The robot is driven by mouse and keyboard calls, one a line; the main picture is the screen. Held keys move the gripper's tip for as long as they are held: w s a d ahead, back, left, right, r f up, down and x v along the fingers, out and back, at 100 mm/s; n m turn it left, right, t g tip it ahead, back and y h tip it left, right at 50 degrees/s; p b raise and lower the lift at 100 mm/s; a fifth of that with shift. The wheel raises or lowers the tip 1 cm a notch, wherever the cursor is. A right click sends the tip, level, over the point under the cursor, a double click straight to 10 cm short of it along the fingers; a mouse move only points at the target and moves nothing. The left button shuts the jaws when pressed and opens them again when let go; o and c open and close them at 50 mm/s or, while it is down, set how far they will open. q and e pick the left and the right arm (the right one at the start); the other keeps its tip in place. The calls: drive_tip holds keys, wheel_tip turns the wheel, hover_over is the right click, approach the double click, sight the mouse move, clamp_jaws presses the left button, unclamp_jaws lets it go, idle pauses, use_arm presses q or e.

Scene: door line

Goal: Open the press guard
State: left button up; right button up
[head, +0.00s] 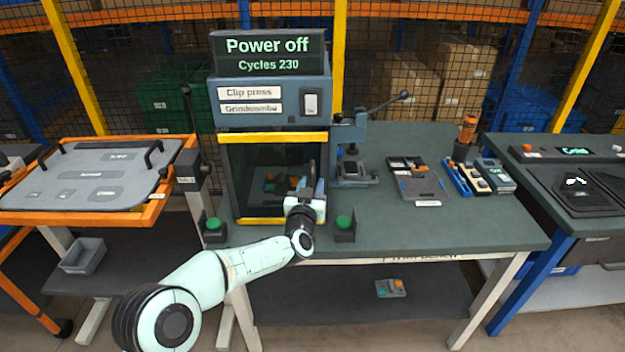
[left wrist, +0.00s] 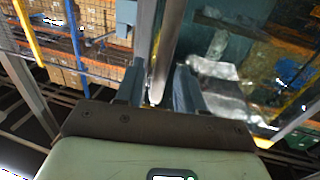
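The press (head: 270,100) stands on the workbench, its display reading "Power off" and "Cycles 230". Its guard (head: 272,137), a dark see-through panel with yellow edges at top and bottom, is down over the front opening. Orange and green things show dimly behind it. My left gripper (head: 312,172) is at the guard's right edge. In the left wrist view the fingers (left wrist: 160,90) stand either side of a pale upright bar (left wrist: 168,45), which looks like the guard's handle and nearly fills the gap; they look closed on it. My right gripper is not in view.
Green buttons (head: 214,224) (head: 344,222) stand on the bench before the press. A lever press (head: 352,165), a tray (head: 422,186) and an orange-handled tool (head: 466,130) are to its right. An orange-framed cart (head: 165,205) is close on the left. Open bench lies at front right.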

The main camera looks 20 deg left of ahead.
use_arm(q)
drive_tip(key=shift+w+a, duration=0.1)
drive_tip(key=shift+w, duration=0.65)
drive_tip(key=shift+s, duration=0.1)
clamp_jaws()
